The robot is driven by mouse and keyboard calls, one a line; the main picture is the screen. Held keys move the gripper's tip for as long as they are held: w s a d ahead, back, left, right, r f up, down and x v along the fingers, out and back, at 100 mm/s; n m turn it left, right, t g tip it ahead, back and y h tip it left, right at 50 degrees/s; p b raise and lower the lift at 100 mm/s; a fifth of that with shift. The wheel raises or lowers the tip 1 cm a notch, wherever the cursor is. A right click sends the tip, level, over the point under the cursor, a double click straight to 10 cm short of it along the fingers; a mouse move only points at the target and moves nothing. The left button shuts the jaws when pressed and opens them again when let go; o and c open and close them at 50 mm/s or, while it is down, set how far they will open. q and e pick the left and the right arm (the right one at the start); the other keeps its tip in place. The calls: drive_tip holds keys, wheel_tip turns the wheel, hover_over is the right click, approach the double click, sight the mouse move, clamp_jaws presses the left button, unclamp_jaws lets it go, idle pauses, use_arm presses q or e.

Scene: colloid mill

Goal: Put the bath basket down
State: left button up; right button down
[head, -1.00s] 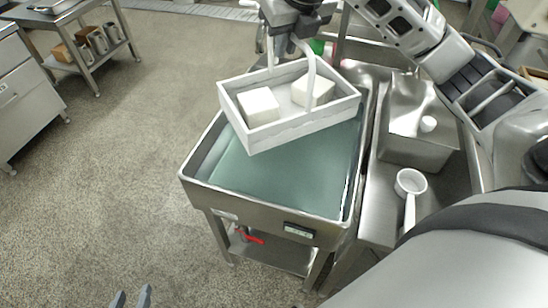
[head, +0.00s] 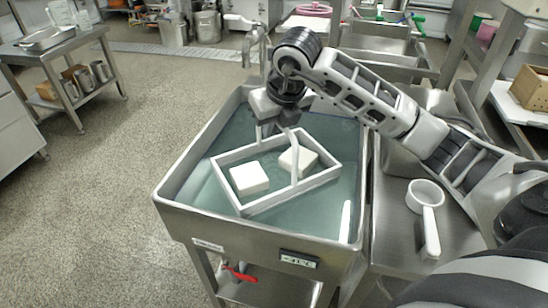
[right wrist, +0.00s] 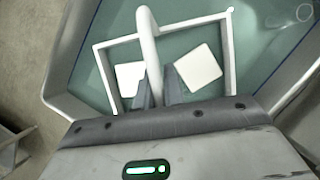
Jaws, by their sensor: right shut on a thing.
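The white bath basket (head: 240,209) sits low in the water of the steel bath (head: 163,190), with its bottom hidden by the water. Two white blocks (head: 249,178) lie inside it, and they also show in the right wrist view (right wrist: 198,67). My right gripper (head: 280,130) is above the basket, shut on its arched handle. In the right wrist view the handle (right wrist: 147,40) runs between the fingers (right wrist: 160,88). My left gripper does not show.
A white long-handled scoop (head: 426,205) lies on the steel counter right of the bath. A tap (head: 252,40) stands at the bath's far edge. A red-handled valve (head: 240,273) is below the bath.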

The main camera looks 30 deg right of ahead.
wheel_tip(320, 180, down, 5)
drive_tip(key=shift+f+b, duration=0.1)
drive_tip(key=shift+b, duration=0.2)
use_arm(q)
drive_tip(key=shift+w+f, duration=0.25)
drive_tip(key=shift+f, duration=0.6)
use_arm(e)
drive_tip(key=c, duration=1.5)
unclamp_jaws()
drive_tip(key=shift+f, duration=0.15)
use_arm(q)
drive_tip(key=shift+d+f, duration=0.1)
